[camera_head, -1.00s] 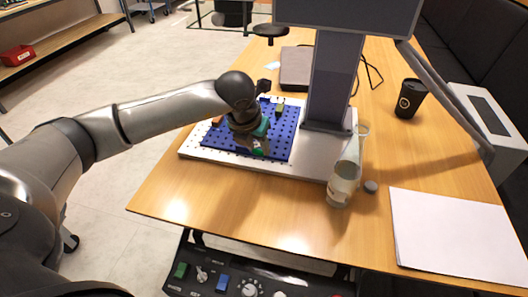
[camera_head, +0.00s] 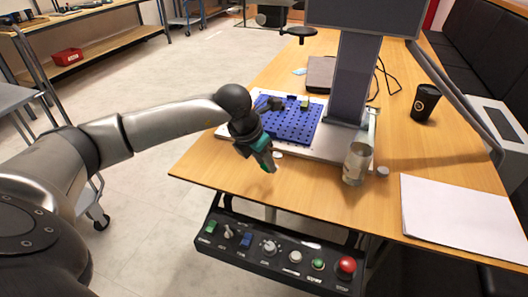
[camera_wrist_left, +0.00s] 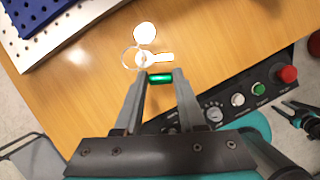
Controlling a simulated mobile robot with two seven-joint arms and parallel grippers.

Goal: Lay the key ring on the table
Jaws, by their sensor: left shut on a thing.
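My left gripper (camera_head: 267,163) is over the front left part of the wooden table (camera_head: 320,185), in front of the blue perforated plate. In the left wrist view its fingers (camera_wrist_left: 160,77) are shut on the green piece of the key ring (camera_wrist_left: 160,78). A clear ring, a small key and a pale round tag (camera_wrist_left: 145,33) extend beyond the fingertips. In the head view only a small pale part of the key ring (camera_head: 277,154) shows by the fingertips. I cannot tell whether it touches the table. A dark gripper, apparently my right one (camera_wrist_left: 298,118), shows at the right edge of the wrist view.
The blue perforated plate (camera_head: 292,124) lies on a pale base under the marker column (camera_head: 349,85). A clear container (camera_head: 356,165) stands to the right, beside a small grey disc (camera_head: 382,171). A control panel (camera_head: 275,250) is below the front edge. Bare table lies between.

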